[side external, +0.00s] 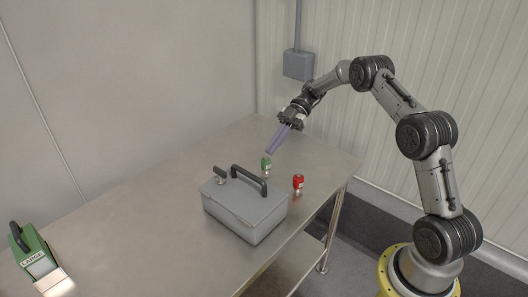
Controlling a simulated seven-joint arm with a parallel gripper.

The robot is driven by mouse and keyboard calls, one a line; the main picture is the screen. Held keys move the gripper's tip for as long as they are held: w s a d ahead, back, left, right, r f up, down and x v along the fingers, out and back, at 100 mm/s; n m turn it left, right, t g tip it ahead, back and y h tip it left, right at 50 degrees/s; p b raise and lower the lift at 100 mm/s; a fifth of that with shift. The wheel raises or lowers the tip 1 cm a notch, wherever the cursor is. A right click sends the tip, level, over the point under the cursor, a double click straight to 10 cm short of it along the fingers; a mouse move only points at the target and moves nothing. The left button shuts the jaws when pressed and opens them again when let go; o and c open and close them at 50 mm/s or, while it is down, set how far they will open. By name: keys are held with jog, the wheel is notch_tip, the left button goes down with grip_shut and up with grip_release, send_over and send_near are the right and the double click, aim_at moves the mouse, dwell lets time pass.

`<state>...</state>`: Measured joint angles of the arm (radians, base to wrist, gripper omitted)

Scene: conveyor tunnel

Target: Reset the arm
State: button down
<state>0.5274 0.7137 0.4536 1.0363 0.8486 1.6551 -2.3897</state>
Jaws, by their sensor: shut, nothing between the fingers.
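My gripper (272,150) points down and to the left above the far right part of the table. Its long purple-grey fingers are together and empty. The fingertips are just above a small green can (266,166), apart from it as far as this view shows. A small red can (298,184) stands to the right of the green one. My arm reaches in from the right side of the picture.
The metal table (150,180) is largely clear in the middle. A grey lidded box (243,217) with black handles stands in front of the cans. A green device labelled LARGE (34,254) is at the far left. A grey wall box (298,65) hangs behind the gripper.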

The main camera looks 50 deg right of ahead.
jog(key=s+a+r+n+h, duration=0.1)
jog(key=a+r+n, duration=0.15)
jog(key=r, duration=0.45)
jog(key=s+a+r+n+h, duration=0.1)
jog(key=a+r, duration=0.3)
jog(key=r, duration=0.3)
jog(key=s+a+r+m+h, duration=0.2)
jog(key=s+a+r+h, duration=0.1)
jog(key=s+a+r, duration=0.6)
jog(key=s+d+f+m+t+h, duration=0.1)
jog(key=s+m+t+h, duration=0.35)
jog(key=s, duration=0.85)
jog(key=s+d+f+m+h, duration=0.1)
jog(key=s+d+f+m, duration=0.2)
jog(key=m, duration=0.4)
jog(key=s+d+f+m+t+h, duration=0.1)
jog(key=s+d+f+m, duration=0.2)
jog(key=m, duration=0.5)
notch_tip(320, 180, down, 2)
jog(key=shift+s+h, duration=0.35)
jog(key=shift+s, duration=0.15)
